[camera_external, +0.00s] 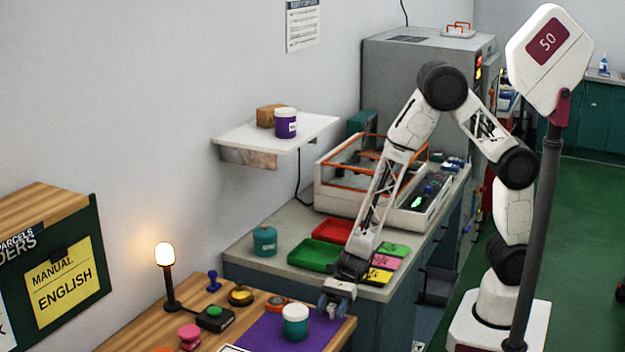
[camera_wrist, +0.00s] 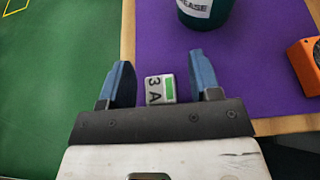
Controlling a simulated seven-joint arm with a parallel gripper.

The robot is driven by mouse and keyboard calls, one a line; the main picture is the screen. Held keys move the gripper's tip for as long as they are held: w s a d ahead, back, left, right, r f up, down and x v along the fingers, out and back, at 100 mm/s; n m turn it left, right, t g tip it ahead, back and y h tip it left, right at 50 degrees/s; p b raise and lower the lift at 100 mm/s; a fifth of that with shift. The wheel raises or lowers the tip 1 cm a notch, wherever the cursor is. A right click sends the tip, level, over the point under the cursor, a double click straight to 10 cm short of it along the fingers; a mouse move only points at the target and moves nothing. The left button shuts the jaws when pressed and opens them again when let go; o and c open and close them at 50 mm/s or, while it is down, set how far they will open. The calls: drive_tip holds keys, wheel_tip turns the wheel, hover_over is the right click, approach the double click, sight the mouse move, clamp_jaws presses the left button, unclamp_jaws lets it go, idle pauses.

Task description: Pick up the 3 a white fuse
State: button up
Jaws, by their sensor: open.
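My gripper (camera_wrist: 163,82) is open, with one blue finger on each side of the fuse and a gap to each. In the external view my gripper (camera_external: 335,302) is low at the right edge of the wooden table. The fuse cannot be made out there.
A teal and white grease jar (camera_external: 295,322) stands on the purple mat (camera_external: 262,335), just beyond my gripper. An orange device (camera_wrist: 306,65) lies right of it in the wrist view. Green floor (camera_wrist: 60,90) shows past the table's edge. Red and green trays (camera_external: 314,255) sit on the counter behind.

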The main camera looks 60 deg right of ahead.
drive_tip(key=shift+a+f, duration=0.15)
drive_tip(key=shift+a, duration=0.2)
idle(0.3)
drive_tip(key=c, duration=1)
drive_tip(key=shift+r, duration=1.5)
drive_tip(key=shift+s+d+r, duration=0.1)
drive_tip(key=shift+r, duration=0.25)
drive_tip(key=s+d+r, duration=0.1)
drive_tip(key=s+d, duration=0.9)
drive_tip(key=s, duration=0.2)
drive_tip(key=shift+r, duration=0.15)
